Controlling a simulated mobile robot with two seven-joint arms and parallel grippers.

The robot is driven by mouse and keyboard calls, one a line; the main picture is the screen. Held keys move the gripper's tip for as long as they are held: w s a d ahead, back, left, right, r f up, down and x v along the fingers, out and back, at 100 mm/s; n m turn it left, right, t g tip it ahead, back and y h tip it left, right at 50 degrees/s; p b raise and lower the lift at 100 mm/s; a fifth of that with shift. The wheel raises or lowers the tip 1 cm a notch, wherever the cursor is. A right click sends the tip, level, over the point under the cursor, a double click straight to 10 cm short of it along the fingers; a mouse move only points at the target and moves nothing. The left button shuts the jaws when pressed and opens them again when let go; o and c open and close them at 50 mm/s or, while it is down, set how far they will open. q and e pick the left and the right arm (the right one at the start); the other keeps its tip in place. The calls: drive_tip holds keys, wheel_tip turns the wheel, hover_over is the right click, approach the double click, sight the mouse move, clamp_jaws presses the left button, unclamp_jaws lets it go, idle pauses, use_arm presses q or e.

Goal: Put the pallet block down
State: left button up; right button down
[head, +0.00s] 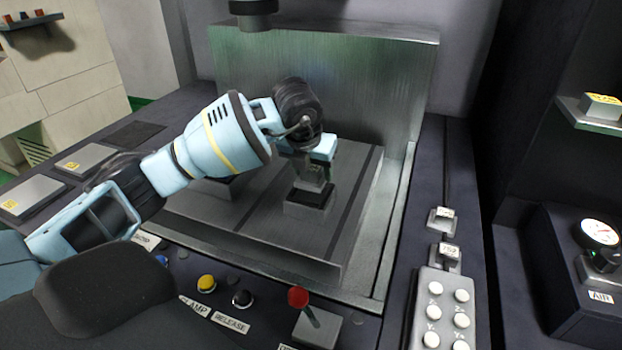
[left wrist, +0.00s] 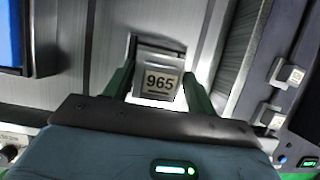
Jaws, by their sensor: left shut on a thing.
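The pallet block (left wrist: 158,82) is a grey metal block with a label reading 965. In the left wrist view it sits between the green fingers of my left gripper (left wrist: 157,92), which is shut on it. In the head view the left gripper (head: 312,172) points down over a dark square holder (head: 307,205) on the grey machine table (head: 262,228). The block shows only partly there, directly over the holder. I cannot tell whether it is seated in the holder or just above it. My right gripper is not in view.
A second dark holder (head: 216,188) is partly hidden under my left arm. A tall metal wall (head: 390,80) stands behind the table. Small labelled blocks (head: 441,219) and a button pendant (head: 446,308) lie to the right. A red-topped lever (head: 299,298) stands in front.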

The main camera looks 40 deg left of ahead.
sight(311, 180)
use_arm(q)
drive_tip(key=shift+w+a, duration=0.35)
drive_tip(key=shift+a, duration=0.05)
drive_tip(key=shift+f, duration=1.7)
drive_tip(key=shift+d+f, duration=0.1)
drive_tip(key=shift+f, duration=0.1)
drive_tip(key=o, duration=1.3)
drive_tip(key=shift+s, duration=0.1)
drive_tip(key=p+v, duration=0.1)
drive_tip(key=v, duration=1.1)
drive_tip(key=shift+s+r, duration=0.1)
